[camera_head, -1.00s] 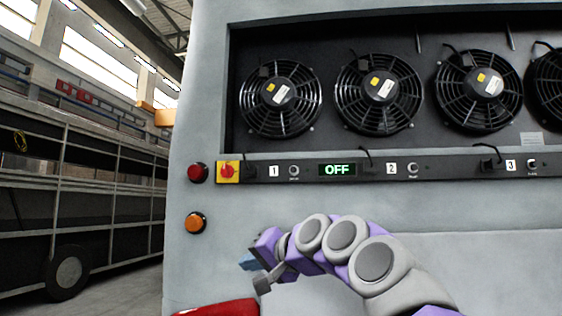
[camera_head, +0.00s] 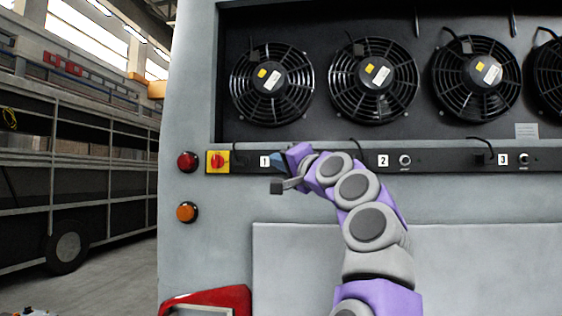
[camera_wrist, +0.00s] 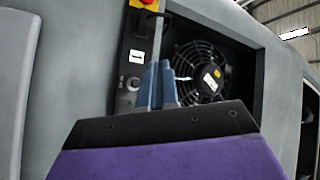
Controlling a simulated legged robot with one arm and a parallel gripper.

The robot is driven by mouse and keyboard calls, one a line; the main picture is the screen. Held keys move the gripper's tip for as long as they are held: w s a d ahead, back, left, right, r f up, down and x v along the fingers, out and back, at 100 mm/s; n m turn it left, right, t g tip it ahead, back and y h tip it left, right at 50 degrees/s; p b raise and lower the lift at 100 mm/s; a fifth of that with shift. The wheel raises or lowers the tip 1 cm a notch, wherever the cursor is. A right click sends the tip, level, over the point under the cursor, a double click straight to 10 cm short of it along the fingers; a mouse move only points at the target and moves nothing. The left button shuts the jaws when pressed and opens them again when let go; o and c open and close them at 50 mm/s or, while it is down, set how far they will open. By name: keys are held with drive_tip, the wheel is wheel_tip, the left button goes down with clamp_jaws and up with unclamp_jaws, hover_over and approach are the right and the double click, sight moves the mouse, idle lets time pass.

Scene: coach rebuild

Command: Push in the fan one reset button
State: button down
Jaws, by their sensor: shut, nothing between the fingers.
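The fan one reset button shows in the wrist view as a small round knob (camera_wrist: 133,84) beside the white label 1 (camera_wrist: 136,56). In the head view my arm hides the button, but the label 1 (camera_head: 264,161) shows on the black strip. My gripper (camera_head: 278,170) is shut and empty in front of the strip, just right of and below that label. In the wrist view its blue fingertips (camera_wrist: 160,78) appear beside the button; I cannot tell whether they touch anything. Fan one (camera_head: 272,84) is the leftmost fan, above the strip.
A red rotary switch on a yellow plate (camera_head: 217,161) sits left of label 1. Red (camera_head: 188,162) and orange (camera_head: 187,212) lamps stick out further left. Similar buttons for fan two (camera_head: 405,160) and fan three (camera_head: 524,159) lie right. A red lamp housing (camera_head: 210,300) is below.

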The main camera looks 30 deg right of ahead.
drive_tip(key=w+d+p, duration=0.5)
drive_tip(key=w+p, duration=0.2)
drive_tip(key=p, duration=0.1)
drive_tip(key=shift+p, duration=0.4)
drive_tip(key=shift+w, duration=0.15)
idle(0.5)
drive_tip(key=shift+w+d+r+p, duration=0.1)
drive_tip(key=shift+w+d+p, duration=0.1)
drive_tip(key=shift+p, duration=0.15)
idle(1.2)
drive_tip(key=shift+w+d+p, duration=0.25)
drive_tip(key=shift+w+p, duration=0.25)
drive_tip(key=shift+p, duration=0.15)
idle(1.2)
drive_tip(key=shift+s, duration=0.1)
drive_tip(key=shift+s+a+b, duration=0.55)
drive_tip(key=shift+s+b, duration=0.3)
drive_tip(key=shift+b, duration=0.35)
